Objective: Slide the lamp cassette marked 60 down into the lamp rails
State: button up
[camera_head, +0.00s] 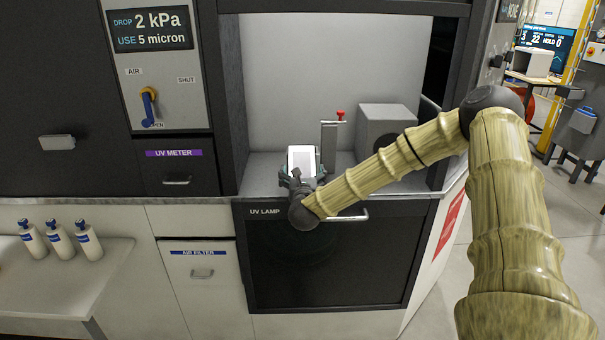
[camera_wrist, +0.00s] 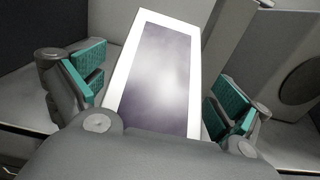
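A white-framed slab with a blank greyish face (camera_wrist: 160,75) stands between my gripper's two fingers in the wrist view. It looks like the cassette, but I see no 60 mark on it. In the head view the slab (camera_head: 301,161) shows upright at the front of the UV bay. My gripper (camera_head: 303,178) is around it, low at the bay's front edge. In the wrist view my gripper (camera_wrist: 155,88) has its teal pads spread on either side of the slab, with narrow gaps seen beside it. The slab's lower end is hidden by my gripper; I cannot make out the rails.
A grey post with a red knob (camera_head: 340,114) stands just right of the slab. A grey box (camera_head: 385,127) with a round opening is farther right. The UV LAMP door (camera_head: 330,262) is below. Several white bottles (camera_head: 60,238) stand on the left shelf.

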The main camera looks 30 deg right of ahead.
jog(key=shift+r, duration=0.1)
jog(key=c, duration=1.4)
jog(key=shift+o, duration=0.2)
jog(key=shift+r, duration=0.1)
